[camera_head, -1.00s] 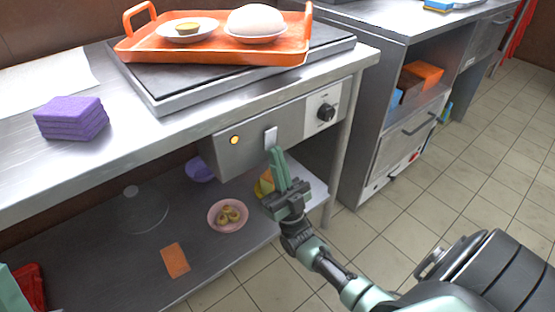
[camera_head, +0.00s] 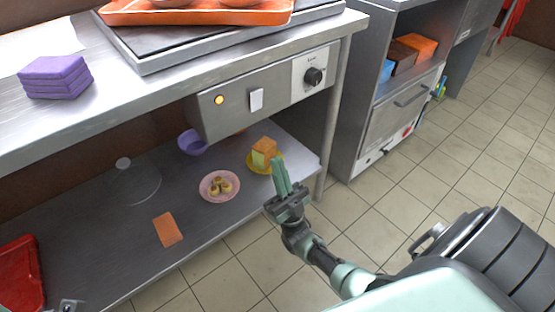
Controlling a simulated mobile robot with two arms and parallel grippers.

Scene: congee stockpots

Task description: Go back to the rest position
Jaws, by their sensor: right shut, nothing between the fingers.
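My right gripper (camera_head: 281,178) shows at the middle of the head view, its green fingers together and pointing up, with nothing between them. It is in front of the lower shelf's edge, below the control panel (camera_head: 270,92) with its white switch (camera_head: 256,99), lit yellow lamp (camera_head: 219,100) and black knob (camera_head: 313,76). The fingers are apart from the switch. A small grey part at the bottom left edge may belong to my left arm; my left gripper cannot be made out.
The lower shelf (camera_head: 110,245) holds a pink plate (camera_head: 207,195) of food, a yellow plate (camera_head: 252,168), a purple bowl (camera_head: 190,143), a glass lid (camera_head: 147,184) and an orange card (camera_head: 168,230). Above are purple sponges (camera_head: 55,77) and an orange tray (camera_head: 200,17). Floor (camera_head: 420,200) is clear at right.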

